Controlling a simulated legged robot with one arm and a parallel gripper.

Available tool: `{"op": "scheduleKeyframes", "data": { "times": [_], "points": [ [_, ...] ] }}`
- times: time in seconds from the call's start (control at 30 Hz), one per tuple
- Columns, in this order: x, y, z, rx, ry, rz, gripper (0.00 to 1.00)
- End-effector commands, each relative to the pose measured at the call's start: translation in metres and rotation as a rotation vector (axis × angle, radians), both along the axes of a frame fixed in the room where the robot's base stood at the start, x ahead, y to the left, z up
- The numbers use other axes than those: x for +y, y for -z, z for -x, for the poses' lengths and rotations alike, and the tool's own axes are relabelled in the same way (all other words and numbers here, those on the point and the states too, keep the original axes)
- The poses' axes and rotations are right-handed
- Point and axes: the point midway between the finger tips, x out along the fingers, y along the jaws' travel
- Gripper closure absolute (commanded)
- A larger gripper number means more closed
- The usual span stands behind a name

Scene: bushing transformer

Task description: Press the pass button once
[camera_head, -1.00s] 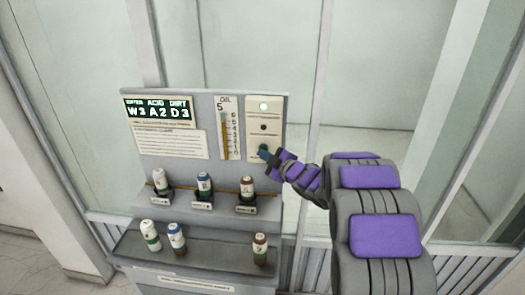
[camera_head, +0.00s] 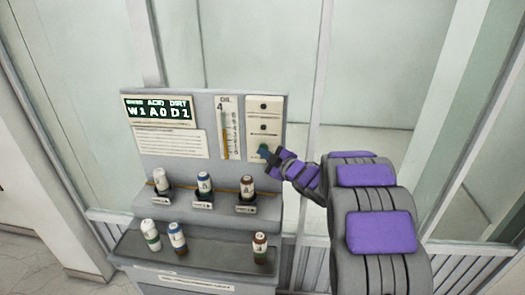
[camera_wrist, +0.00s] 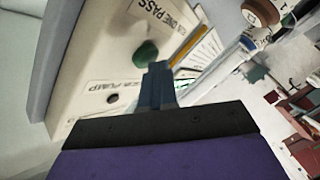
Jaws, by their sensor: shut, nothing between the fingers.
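The pass button is a green round knob (camera_head: 263,148) low on the cream panel at the right of the grey station. In the wrist view the green button (camera_wrist: 146,53) sits beside printed text ending in "ONE PASS". My gripper (camera_head: 268,155) is shut and empty, its tip right at the button. In the wrist view the shut fingers (camera_wrist: 158,78) end just beside the button; I cannot tell whether they touch it. The display (camera_head: 159,109) reads W1 A0 D1. The oil gauge (camera_head: 228,128) shows 4.
Several small bottles stand below the panel, some on the upper ledge (camera_head: 220,208) and others on the lower shelf (camera_head: 208,256). Glass walls with pale frames stand behind. The space right of the panel holds my arm.

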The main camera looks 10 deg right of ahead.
Motion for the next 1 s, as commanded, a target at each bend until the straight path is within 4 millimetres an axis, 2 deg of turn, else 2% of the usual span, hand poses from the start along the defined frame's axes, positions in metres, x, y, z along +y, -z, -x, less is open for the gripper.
{"op": "scheduleKeyframes", "data": {
  "times": [0.47, 1.0],
  "points": [
    [0.002, -0.001, 0.007, -0.002, 0.001, -0.001, 1.0],
    [0.016, 0.002, 0.049, 0.003, 0.002, 0.0, 1.0]
  ]
}}
